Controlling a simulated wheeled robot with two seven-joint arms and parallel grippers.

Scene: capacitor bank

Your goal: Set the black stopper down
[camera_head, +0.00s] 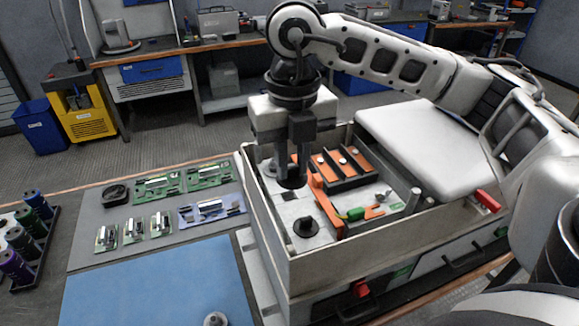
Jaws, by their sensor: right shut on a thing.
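My right gripper (287,160) hangs down from its arm over the left part of the open grey box (262,222). It is shut on a black stopper (291,178), which shows as a dark round piece below the fingers. The fingers partly hide it, and I cannot tell whether it touches the box floor. A second black piece with a round base and a raised knob (306,227) stands on the light floor of the box, nearer the front wall. My left gripper is not in view.
The box also holds orange bars with dark dividers (345,165) and a green-ended part (355,214). Green circuit boards (160,186) and a black ring-shaped piece (115,194) lie left. A blue mat (150,285) is mostly clear. Coloured cylinders (22,240) stand far left.

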